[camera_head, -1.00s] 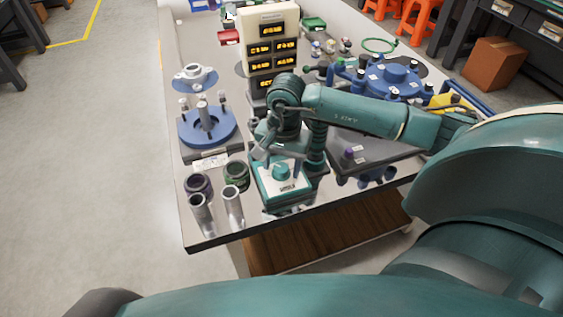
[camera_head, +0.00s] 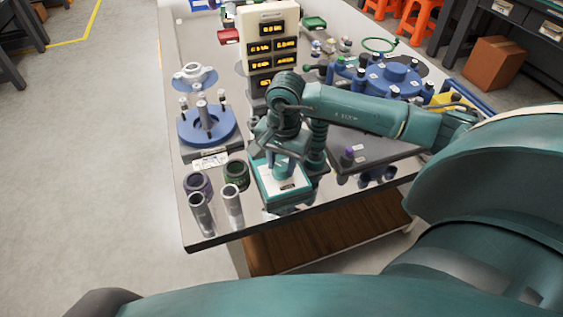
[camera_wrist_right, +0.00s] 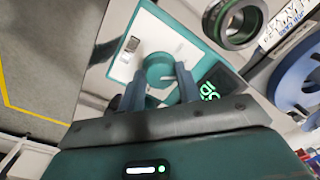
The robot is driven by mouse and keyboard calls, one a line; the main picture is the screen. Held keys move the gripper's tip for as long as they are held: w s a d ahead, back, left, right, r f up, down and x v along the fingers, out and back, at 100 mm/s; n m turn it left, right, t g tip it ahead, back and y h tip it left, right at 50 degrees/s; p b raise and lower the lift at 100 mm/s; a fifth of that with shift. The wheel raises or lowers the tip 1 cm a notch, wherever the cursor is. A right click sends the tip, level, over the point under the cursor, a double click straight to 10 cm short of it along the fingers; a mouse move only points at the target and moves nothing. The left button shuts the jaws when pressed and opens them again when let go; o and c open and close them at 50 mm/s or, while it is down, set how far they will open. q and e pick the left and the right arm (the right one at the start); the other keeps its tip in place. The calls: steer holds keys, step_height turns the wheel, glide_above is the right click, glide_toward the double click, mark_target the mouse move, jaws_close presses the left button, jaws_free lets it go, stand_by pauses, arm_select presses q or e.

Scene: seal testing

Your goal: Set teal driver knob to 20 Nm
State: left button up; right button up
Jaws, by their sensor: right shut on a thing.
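The teal driver is a low teal box (camera_head: 284,205) with a white top at the front edge of the bench. In the right wrist view its round teal knob (camera_wrist_right: 162,68) stands on the white face (camera_wrist_right: 170,37), between the two fingers of my right gripper (camera_wrist_right: 160,77). The right gripper (camera_head: 281,168) is shut on the knob and hides most of it in the head view. A green digital readout (camera_wrist_right: 208,91) glows beside the knob; its tilted digits are hard to read. My left gripper is not in view.
Two grey metal cylinders (camera_head: 232,206) and purple and green rings (camera_head: 236,173) stand left of the driver. A blue round fixture (camera_head: 207,127) is behind them. A display tower (camera_head: 272,45) and a blue multi-post fixture (camera_head: 388,80) stand farther back.

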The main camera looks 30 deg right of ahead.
steer(key=shift+m+b, duration=0.45)
steer(key=shift+m, duration=0.75)
steer(key=shift+m+b, duration=0.35)
steer(key=shift+m, duration=0.45)
steer(key=m, duration=0.2)
steer(key=shift+m+b, duration=0.4)
steer(key=shift+m, duration=0.9)
steer(key=shift+m+b, duration=0.45)
steer(key=shift+m, duration=0.45)
steer(key=m, duration=0.3)
steer(key=shift+h, duration=0.3)
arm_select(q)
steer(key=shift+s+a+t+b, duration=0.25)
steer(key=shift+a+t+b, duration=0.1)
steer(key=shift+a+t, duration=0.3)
arm_select(e)
steer(key=shift+a+m, duration=0.1)
steer(key=shift+m, duration=0.6)
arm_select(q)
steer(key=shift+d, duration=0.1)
